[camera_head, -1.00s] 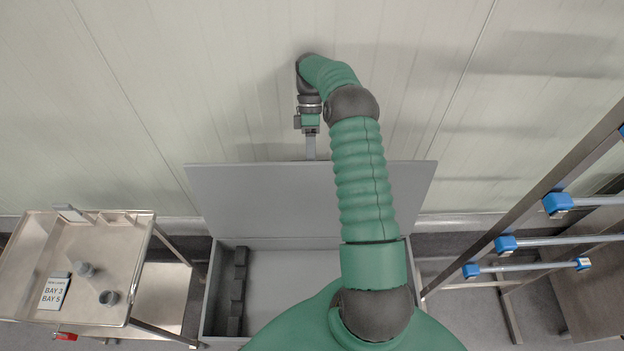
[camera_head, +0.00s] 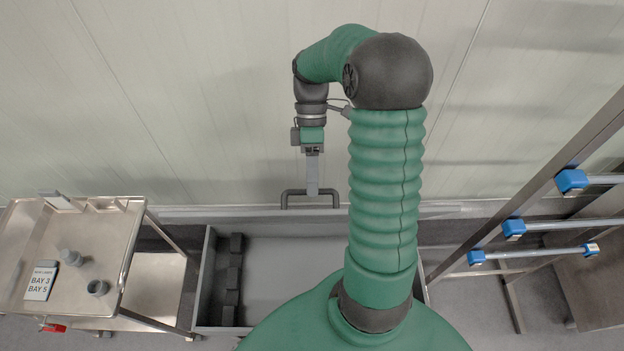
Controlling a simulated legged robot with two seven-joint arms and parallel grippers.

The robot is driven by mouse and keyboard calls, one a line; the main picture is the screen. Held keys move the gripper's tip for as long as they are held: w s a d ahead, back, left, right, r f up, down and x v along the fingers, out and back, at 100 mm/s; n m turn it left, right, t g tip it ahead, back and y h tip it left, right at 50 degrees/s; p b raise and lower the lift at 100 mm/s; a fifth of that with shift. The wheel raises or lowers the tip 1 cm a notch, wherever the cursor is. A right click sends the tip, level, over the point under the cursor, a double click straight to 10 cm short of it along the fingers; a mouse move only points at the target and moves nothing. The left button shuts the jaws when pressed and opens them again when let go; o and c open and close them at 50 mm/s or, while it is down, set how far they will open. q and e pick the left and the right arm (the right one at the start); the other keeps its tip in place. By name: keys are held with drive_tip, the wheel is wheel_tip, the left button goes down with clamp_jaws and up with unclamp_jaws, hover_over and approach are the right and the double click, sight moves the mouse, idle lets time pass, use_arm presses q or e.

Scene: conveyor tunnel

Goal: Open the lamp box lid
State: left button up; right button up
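The lamp box (camera_head: 208,270) is a grey open-topped box at the lower middle, with its inside showing. The broad inner face of its lid does not show now, and I cannot tell the lid's exact angle. A dark bracket-shaped handle (camera_head: 292,193) stands at the box's back side, close to the wall. My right gripper (camera_head: 312,188) points down with its narrow fingers at the middle of this handle. The fingers show edge-on as one strip, so their gap and any grasp are hidden. My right arm covers the right part of the box. My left gripper is not in view.
A metal cart (camera_head: 120,228) stands at the left with small grey cups and a sign (camera_head: 41,281) reading BAY 3, BAY 5. Dark blocks (camera_head: 235,275) line the box's left inside. A rack with blue-ended tubes (camera_head: 555,225) is at the right. The pale wall rises close behind.

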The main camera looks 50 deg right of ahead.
wheel_tip(320, 180, up, 16)
drive_tip(key=w+d+t+h+p, duration=0.2)
drive_tip(key=t+h+p, duration=0.15)
drive_tip(key=p, duration=0.75)
drive_tip(key=shift+g, duration=0.25)
drive_tip(key=x, duration=0.5)
drive_tip(key=p+x, duration=0.1)
drive_tip(key=x, duration=0.5)
drive_tip(key=d+x, duration=0.1)
drive_tip(key=x, duration=0.5)
drive_tip(key=shift+p, duration=0.4)
drive_tip(key=shift+a+f, duration=0.1)
drive_tip(key=shift+f, duration=0.2)
drive_tip(key=shift+a, duration=0.1)
drive_tip(key=shift+c, duration=0.4)
drive_tip(key=c, duration=0.7)
clamp_jaws()
